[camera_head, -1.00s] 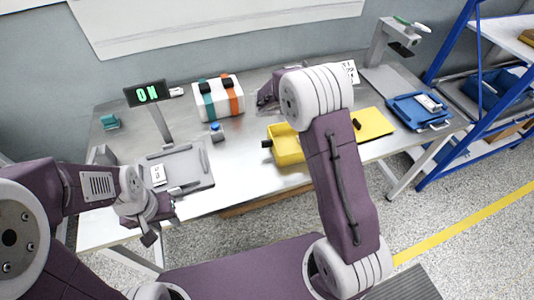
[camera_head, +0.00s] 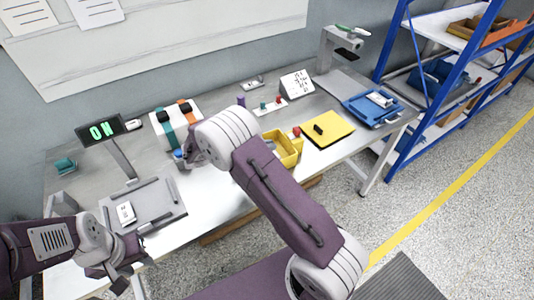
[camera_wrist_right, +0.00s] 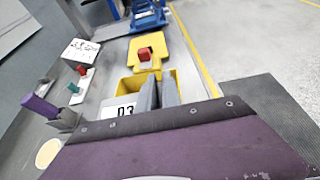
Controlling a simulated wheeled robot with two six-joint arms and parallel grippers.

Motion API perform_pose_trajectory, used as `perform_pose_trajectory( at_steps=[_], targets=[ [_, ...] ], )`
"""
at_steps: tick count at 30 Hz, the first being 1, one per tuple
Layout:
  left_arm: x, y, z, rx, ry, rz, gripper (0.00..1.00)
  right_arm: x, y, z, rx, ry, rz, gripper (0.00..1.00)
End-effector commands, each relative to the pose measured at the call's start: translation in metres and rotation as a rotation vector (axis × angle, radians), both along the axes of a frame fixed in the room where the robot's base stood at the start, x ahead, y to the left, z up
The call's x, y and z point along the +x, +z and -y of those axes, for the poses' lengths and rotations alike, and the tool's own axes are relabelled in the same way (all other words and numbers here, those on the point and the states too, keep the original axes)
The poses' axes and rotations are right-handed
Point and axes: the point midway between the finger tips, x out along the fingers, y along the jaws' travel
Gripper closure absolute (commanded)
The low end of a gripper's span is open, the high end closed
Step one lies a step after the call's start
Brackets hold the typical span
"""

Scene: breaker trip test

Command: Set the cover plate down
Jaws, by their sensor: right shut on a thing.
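In the head view my right gripper (camera_head: 190,153) is beside the front of the white case with green and orange bands (camera_head: 175,125), close to a blue button. Its own arm hides much of it. In the right wrist view its two grey fingers (camera_wrist_right: 158,95) are close together, shut on the cover plate, which is mostly hidden. A white face marked 03 (camera_wrist_right: 123,110) shows just left of the fingers; I cannot tell whether it belongs to the plate. My left gripper (camera_head: 138,255) is open and empty at the table's front left, near a grey panel (camera_head: 165,205).
A yellow bin (camera_head: 290,148), a yellow mat (camera_head: 335,122) with a dark object and a blue tray (camera_head: 362,108) stand to the right. An ON display (camera_head: 100,130) stands at left. Pegs (camera_head: 263,105) are behind the bin. Bare tabletop (camera_head: 215,190) shows at the front.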

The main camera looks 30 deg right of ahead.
Motion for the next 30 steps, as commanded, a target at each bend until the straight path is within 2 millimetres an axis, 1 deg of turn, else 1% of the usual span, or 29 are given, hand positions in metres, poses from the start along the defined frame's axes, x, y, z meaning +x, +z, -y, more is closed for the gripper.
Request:
perform_pose_trajectory(
  at_steps=[2, 6, 9, 17, 30],
  targets=[
    [0.0, 0.0, 0.0, 0.0, 0.0, 0.0, 0.64, 0.0, -0.002, 0.0, 0.0, 0.0, 0.0, 1.0],
    [0.0, -0.001, 0.0, 0.0, 0.0, 0.0, 0.64, 0.0, -0.026, 0.0, 0.0, 0.0, -0.003, 1.0],
    [0.0, -0.001, 0.0, 0.0, 0.0, 0.0, 0.64, 0.0, -0.038, 0.0, 0.0, -0.001, -0.001, 1.0],
    [0.0, -0.001, 0.0, 0.0, 0.0, 0.0, 0.64, 0.0, -0.04, 0.0, 0.0, 0.0, 0.0, 1.0],
    [0.0, -0.008, 0.0, 0.0, 0.0, 0.0, 0.64, 0.0, -0.053, 0.0, 0.0, 0.001, 0.0, 1.0]
  ],
)
